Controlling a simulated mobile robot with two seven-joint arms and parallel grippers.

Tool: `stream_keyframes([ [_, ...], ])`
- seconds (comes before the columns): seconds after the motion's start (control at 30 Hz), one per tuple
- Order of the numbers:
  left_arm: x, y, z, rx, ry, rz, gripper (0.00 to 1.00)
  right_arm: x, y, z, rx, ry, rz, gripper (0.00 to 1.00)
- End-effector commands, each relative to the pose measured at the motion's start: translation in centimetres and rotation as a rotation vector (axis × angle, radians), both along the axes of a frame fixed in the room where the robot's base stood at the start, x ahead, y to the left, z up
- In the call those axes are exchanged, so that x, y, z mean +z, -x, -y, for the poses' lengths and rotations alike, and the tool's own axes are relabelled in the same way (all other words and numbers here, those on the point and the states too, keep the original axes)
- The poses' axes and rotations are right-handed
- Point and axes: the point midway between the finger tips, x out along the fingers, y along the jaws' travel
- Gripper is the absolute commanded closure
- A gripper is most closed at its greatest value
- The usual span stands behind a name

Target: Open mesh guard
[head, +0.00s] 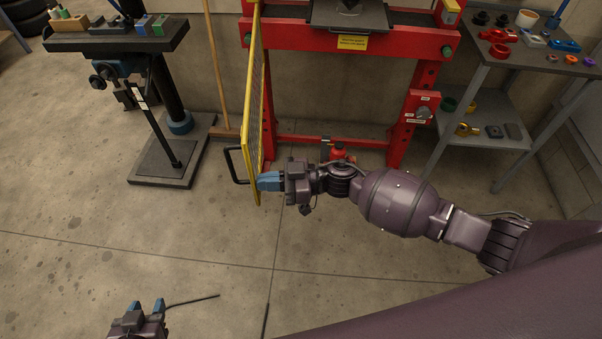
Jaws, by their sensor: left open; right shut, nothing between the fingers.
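The mesh guard (254,110) is a panel with a yellow frame, hinged on the left post of the red press frame (415,85). It stands swung out toward me and is seen nearly edge-on. Its black handle (233,165) is on the panel's left face near the front edge. My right gripper (262,182) is shut and empty, with its blue fingertips at the right face of the panel near its lower front edge. I cannot tell whether they touch it. My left gripper (146,306) is open and empty at the bottom of the view, away from the guard.
A small drill-press table (110,40) with blocks stands at the left, and a broom handle (213,65) leans behind it. A grey shelf table (520,50) with small parts stands at the right. A red bottle jack (338,152) sits inside the press. The floor in front is clear.

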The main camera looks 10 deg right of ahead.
Motion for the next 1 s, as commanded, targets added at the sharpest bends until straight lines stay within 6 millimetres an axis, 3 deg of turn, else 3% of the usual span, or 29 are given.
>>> stream_keyframes([
  [0.03, 0.5, 0.2, -0.1, 0.002, 0.000, 0.001, 0.57, 0.6, -0.2, -2.0, -0.023, -0.006, 0.003, 1.00],
  [0.2, 0.0, 1.1, -0.2, 0.008, 0.000, -0.015, 0.57, 0.2, -1.2, -7.4, -0.116, -0.004, 0.001, 1.00],
  [0.5, -0.8, 1.1, -0.2, 0.007, 0.001, -0.022, 0.57, -0.2, -3.5, -14.9, -0.248, -0.003, -0.005, 1.00],
  [0.7, -0.9, 0.5, 0.0, 0.002, 0.001, -0.015, 0.57, -0.3, -4.9, -18.2, -0.310, -0.002, -0.005, 1.00],
  [1.0, -0.8, -0.2, 0.1, -0.002, 0.002, -0.001, 0.57, -0.2, -6.2, -20.6, -0.358, 0.000, -0.001, 1.00],
])
